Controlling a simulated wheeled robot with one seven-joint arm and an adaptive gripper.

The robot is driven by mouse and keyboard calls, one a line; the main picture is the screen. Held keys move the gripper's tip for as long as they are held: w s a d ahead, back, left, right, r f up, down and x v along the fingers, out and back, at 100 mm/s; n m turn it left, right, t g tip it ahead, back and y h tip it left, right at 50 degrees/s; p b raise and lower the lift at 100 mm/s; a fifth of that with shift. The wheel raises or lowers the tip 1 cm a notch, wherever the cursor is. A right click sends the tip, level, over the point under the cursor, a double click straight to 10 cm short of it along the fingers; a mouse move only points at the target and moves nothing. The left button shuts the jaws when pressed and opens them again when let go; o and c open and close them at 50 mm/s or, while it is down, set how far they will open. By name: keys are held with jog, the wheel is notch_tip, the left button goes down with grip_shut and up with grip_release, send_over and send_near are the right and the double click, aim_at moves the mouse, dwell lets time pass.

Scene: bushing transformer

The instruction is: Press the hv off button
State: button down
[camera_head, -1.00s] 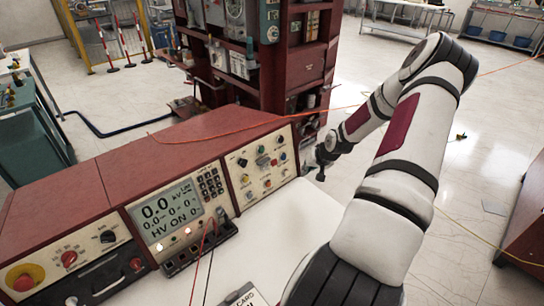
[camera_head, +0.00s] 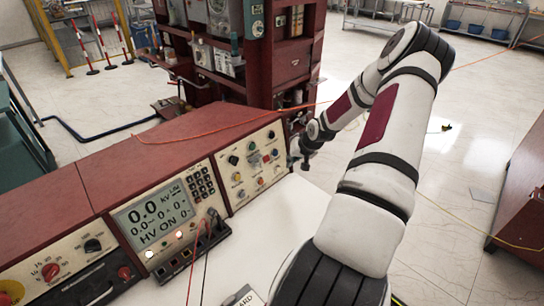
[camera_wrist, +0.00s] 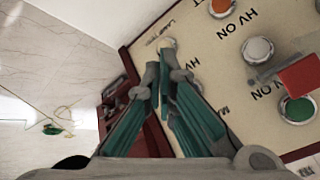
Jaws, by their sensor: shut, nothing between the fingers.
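The control panel (camera_head: 250,165) is a cream plate on a red console with several coloured buttons and knobs. An orange button (camera_wrist: 221,7), a white button (camera_wrist: 258,50), a red block-like part (camera_wrist: 300,76) and a green button (camera_wrist: 298,109) show there. My gripper (camera_wrist: 158,66) is shut and empty, its tips near a small pale button (camera_wrist: 166,43). In the head view my gripper (camera_head: 302,157) is at the panel's right edge; contact is unclear.
A display (camera_head: 154,214) left of the panel reads 0.0 kV and HV ON. Red and black leads (camera_head: 206,240) run from sockets below it. A white desktop (camera_head: 270,220) lies in front. A red cabinet (camera_head: 285,60) stands behind; an orange cable (camera_head: 225,125) crosses the console top.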

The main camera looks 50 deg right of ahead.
jog(key=shift+w+d+f+b, duration=0.15)
jog(key=shift+w+b, duration=0.1)
jog(key=shift+w, duration=0.5)
jog(key=shift+w+f+b, duration=0.2)
jog(key=shift+w+b, duration=0.05)
jog(key=shift+w, duration=0.45)
jog(key=shift+w+d+f+b, duration=0.15)
jog(key=shift+w+b, duration=0.1)
jog(key=shift+w, duration=0.5)
jog(key=shift+w, duration=0.15)
jog(key=shift+w+f, duration=0.1)
jog(key=shift+w, duration=0.15)
jog(key=shift+w+f, duration=0.1)
jog(key=shift+w, duration=0.35)
dwell(0.4)
jog(key=shift+s+a+r+p, duration=0.1)
jog(key=shift+s+r+p, duration=0.15)
jog(key=shift+s+p, duration=0.5)
jog(key=shift+s, duration=0.15)
jog(key=s+p, duration=0.2)
jog(key=s, duration=0.1)
jog(key=s+r+p, duration=0.1)
jog(key=shift+s+a, duration=0.25)
jog(key=shift+s, duration=0.1)
